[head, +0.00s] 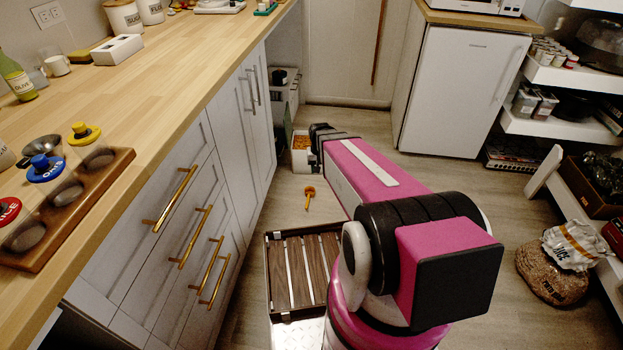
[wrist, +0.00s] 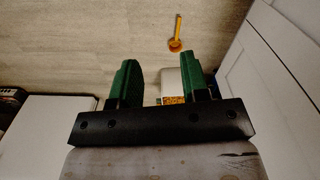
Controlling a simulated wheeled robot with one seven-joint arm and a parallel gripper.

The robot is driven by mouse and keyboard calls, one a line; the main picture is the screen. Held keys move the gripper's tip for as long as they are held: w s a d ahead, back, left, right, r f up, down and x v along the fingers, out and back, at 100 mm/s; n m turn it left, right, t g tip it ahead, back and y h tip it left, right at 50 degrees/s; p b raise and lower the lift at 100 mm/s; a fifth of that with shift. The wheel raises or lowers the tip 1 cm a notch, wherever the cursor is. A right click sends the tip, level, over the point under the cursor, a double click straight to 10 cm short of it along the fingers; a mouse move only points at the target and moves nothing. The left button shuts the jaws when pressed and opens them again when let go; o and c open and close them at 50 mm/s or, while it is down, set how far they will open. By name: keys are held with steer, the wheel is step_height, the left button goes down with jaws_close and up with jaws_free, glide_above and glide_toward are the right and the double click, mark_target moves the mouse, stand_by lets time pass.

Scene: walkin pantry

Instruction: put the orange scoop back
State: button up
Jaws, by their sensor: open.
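The orange scoop (head: 309,197) lies on the floor beyond my slatted deck, its bowl toward the top of the picture. It shows in the wrist view (wrist: 176,44) at the top, beyond my fingertips and apart from them. My gripper (wrist: 162,66) is open, its green fingers spread with nothing between them. In the head view the fingers are hidden behind my arm. A white bin with orange contents (head: 301,143) stands on the floor by the far end of the cabinets, partly behind my arm. It shows between and below my fingers in the wrist view (wrist: 172,84).
White cabinets (head: 180,230) with gold handles line the left. The counter holds a wooden tray (head: 60,225), coloured lids and a mug. A white fridge (head: 465,90) stands at the back right. Shelves and sacks (head: 560,262) line the right. Floor around the scoop is clear.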

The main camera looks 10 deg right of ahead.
steer(key=s+r+n, duration=0.1)
steer(key=s+r, duration=0.9)
steer(key=shift+s+d, duration=0.35)
steer(key=shift+s, duration=0.05)
